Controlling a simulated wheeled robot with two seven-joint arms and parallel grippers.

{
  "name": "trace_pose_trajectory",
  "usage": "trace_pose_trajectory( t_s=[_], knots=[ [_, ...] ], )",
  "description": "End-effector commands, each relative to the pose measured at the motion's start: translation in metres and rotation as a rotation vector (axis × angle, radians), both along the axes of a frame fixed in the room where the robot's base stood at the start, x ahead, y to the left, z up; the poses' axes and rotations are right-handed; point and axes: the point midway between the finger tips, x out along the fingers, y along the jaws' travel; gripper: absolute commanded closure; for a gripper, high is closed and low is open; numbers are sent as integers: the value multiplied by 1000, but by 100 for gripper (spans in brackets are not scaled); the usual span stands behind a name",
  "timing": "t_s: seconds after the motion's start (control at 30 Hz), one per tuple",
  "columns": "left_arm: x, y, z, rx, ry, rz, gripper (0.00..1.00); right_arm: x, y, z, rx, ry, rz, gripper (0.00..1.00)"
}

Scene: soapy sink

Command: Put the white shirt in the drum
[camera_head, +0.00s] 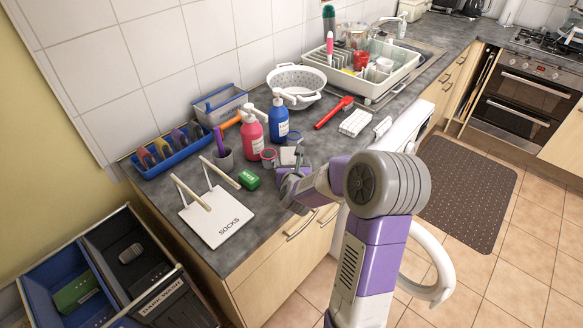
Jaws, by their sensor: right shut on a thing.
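My right gripper (290,172) is low over the counter's front part, beside the red and blue bottles. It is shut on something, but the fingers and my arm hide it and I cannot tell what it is. A folded white striped cloth (356,122) lies on the counter behind my arm; I cannot tell whether it is the white shirt. A white appliance (408,128) stands at the counter's front, mostly behind my arm. A white ring (440,262), seemingly its round door, stands out over the floor. The drum is hidden. My left gripper is not in view.
A colander (296,86) and dish rack (345,77) are behind. Bins fill the lower left.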

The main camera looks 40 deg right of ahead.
Motion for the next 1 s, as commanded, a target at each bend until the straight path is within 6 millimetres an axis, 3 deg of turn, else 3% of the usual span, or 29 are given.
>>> trace_pose_trajectory(
  t_s=[0.4,0.43,0.5,0.83,1.0],
  knots=[
    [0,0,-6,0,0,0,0,0,0,-9,-1,-3,0,52],
    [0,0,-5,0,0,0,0,0,0,-8,0,-1,0,12],
    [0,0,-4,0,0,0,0,0,0,-8,0,-1,0,1],
    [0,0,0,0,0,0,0,0,0,-5,0,0,1,0],
    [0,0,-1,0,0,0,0,-18,16,5,-1,-3,2,0]
  ],
)
